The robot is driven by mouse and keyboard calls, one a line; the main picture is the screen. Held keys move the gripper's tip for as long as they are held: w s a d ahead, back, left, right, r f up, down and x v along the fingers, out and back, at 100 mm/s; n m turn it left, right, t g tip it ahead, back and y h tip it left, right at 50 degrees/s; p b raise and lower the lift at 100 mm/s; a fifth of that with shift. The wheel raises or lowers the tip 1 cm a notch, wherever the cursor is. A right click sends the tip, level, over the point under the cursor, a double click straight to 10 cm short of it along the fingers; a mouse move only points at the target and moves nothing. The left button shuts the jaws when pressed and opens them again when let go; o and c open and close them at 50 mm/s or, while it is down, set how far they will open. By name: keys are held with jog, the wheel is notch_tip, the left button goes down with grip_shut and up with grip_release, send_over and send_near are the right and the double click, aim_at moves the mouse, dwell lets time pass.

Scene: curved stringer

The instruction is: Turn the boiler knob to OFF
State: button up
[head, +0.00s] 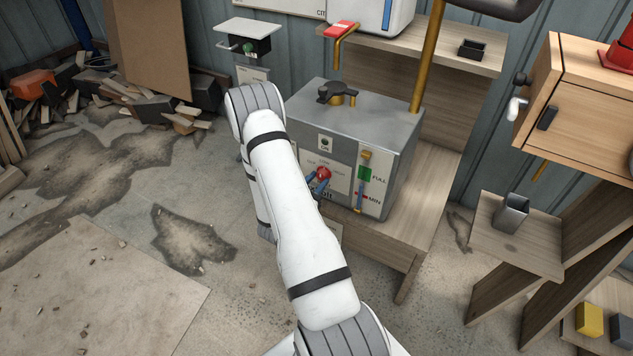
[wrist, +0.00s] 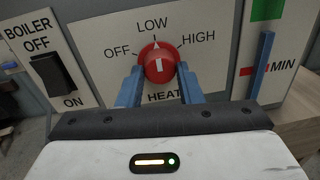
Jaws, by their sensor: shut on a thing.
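The red boiler knob (wrist: 158,62) sits on a white panel marked OFF, LOW, HIGH and HEAT in the wrist view. Its white triangle points up towards LOW. My gripper (wrist: 159,82) is shut on the knob, with one blue finger at each side. In the head view the knob (head: 323,172) shows as a red spot on the front of the grey boiler (head: 388,135), with my gripper (head: 318,184) at it. My arm hides the boiler's left front part.
A black BOILER OFF/ON switch (wrist: 62,75) is left of the knob. A level gauge (head: 364,175) marked FULL and MIN is right of it.

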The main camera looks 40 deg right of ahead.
dwell(0.3)
jog(key=n+p, duration=0.1)
jog(key=n, duration=0.4)
jog(key=shift+n, duration=0.4)
jog(key=n+p, duration=0.1)
jog(key=n, duration=0.5)
jog(key=shift+s+t, duration=0.1)
jog(key=shift+t, duration=0.3)
jog(key=shift+f+n, duration=0.1)
jog(key=shift+n, duration=0.3)
jog(key=o, duration=1)
jog(key=shift+c, duration=0.2)
jog(key=v, duration=0.7)
jog(key=shift+a+p, duration=0.35)
jog(key=shift+p, duration=0.1)
